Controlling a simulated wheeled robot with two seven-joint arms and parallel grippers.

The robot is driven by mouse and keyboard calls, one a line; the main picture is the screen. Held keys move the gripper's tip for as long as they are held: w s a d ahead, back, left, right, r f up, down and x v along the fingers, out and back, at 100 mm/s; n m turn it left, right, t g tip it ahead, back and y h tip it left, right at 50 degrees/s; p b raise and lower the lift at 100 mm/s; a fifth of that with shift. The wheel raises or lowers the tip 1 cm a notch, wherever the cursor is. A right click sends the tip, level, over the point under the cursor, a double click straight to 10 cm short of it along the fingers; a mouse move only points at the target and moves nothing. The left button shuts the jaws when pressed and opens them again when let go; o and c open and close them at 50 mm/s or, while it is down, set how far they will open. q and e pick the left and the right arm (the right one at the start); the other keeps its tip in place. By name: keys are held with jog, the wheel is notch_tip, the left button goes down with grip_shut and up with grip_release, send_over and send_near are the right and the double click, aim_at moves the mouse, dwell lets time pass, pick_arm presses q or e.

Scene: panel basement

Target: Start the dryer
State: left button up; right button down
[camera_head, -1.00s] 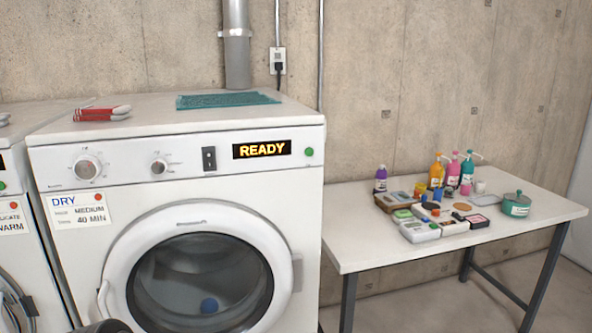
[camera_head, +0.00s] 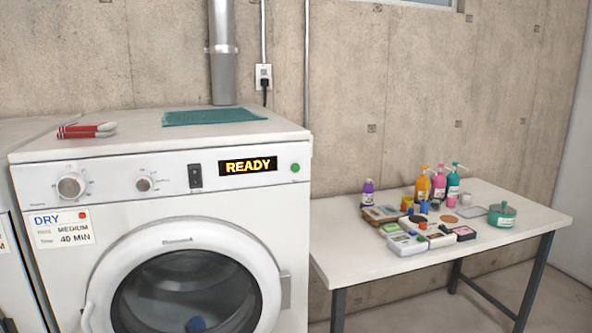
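The white dryer (camera_head: 120,200) stands at the left, facing me. Its lit display (camera_head: 248,165) reads READY. A round green button (camera_head: 295,168) is to the right of the display, and a dark rocker switch (camera_head: 195,176) is to its left. Two dials are on the panel: a larger left dial (camera_head: 71,186) and a smaller right dial (camera_head: 144,184). A label (camera_head: 61,229) reads DRY, MEDIUM, 40 MIN. The round door (camera_head: 118,255) appears closed, with a blue item (camera_head: 196,324) behind its glass. Neither of my grippers is in view.
Red-and-white items (camera_head: 87,130) and a teal mesh cloth (camera_head: 208,116) lie on the dryer's top. A white table (camera_head: 345,256) to the right holds pump bottles, small boxes and a green pot (camera_head: 502,215). Another machine (camera_head: 12,270) stands at the left edge.

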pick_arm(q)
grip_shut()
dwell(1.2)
